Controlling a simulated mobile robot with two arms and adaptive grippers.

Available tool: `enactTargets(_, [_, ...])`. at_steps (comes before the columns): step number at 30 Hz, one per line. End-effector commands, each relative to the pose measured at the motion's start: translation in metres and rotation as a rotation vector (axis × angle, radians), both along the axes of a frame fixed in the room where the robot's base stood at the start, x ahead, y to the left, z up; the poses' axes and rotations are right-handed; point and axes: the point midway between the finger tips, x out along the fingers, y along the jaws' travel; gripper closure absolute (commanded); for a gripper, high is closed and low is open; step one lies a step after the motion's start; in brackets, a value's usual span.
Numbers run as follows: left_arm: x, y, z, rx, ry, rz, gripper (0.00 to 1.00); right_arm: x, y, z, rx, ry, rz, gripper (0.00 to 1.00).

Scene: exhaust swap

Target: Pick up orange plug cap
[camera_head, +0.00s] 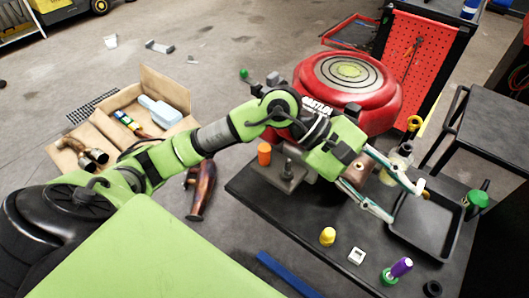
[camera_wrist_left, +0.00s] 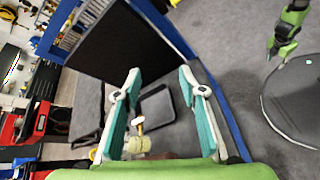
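The orange plug cap (camera_head: 264,154) stands upright near the back left edge of the dark table (camera_head: 300,218) in the head view. My left gripper (camera_head: 405,199) is to the right of it, above the table, its fingers pointing right towards the black tray. Its fingers are spread with nothing between them, which also shows in the left wrist view (camera_wrist_left: 163,84). The orange cap is not seen in the wrist view. My right gripper (camera_wrist_left: 281,46) appears at the upper right of the wrist view, too small to tell its state.
A yellow cap (camera_head: 328,237), a white square part (camera_head: 357,256) and a purple-and-green part (camera_head: 398,270) stand at the table's front. A black tray (camera_head: 428,228) lies at right. A red round drum (camera_head: 349,85) stands behind; a cardboard box (camera_head: 113,125) is left.

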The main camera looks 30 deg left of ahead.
Motion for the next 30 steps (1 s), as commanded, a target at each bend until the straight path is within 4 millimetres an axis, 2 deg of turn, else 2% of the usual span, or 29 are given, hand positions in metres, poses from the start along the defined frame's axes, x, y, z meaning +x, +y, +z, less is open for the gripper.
enactTargets(1, [0.011,0.024,-0.019,0.152,-0.078,-0.024,0.62,-0.001,0.000,0.000,0.000,0.001,0.000,0.58])
enactTargets(2, [0.018,0.040,-0.030,0.247,-0.119,-0.042,0.62,-0.001,0.000,0.000,0.000,0.001,0.000,0.58])
enactTargets(3, [0.026,0.065,-0.044,0.376,-0.167,-0.065,0.62,-0.001,0.000,0.000,0.000,0.002,0.000,0.58])
enactTargets(5, [0.040,0.107,-0.058,0.564,-0.222,-0.092,0.62,-0.001,0.000,0.000,0.000,0.002,0.000,0.58])
enactTargets(6, [0.048,0.137,-0.063,0.684,-0.248,-0.107,0.62,-0.001,0.000,0.000,0.000,0.002,0.000,0.58])
enactTargets(9, [0.064,0.207,-0.063,0.947,-0.275,-0.133,0.62,-0.001,0.000,0.000,0.000,0.002,0.000,0.58])
enactTargets(12, [0.070,0.261,-0.053,1.139,-0.265,-0.145,0.62,-0.001,0.000,0.000,0.000,0.002,-0.001,0.58])
enactTargets(13, [0.070,0.274,-0.049,1.182,-0.258,-0.145,0.62,-0.001,0.000,0.000,0.000,0.002,-0.001,0.58])
enactTargets(16, [0.070,0.301,-0.040,1.276,-0.239,-0.151,0.62,-0.001,0.000,0.000,0.000,0.002,-0.001,0.58])
enactTargets(20, [0.070,0.314,-0.045,1.312,-0.223,-0.154,0.62,-0.001,0.000,0.002,0.001,0.002,-0.001,0.58])
enactTargets(30, [0.082,0.323,-0.105,1.308,-0.222,-0.154,0.62,-0.001,0.002,0.015,0.003,0.002,-0.002,0.58])
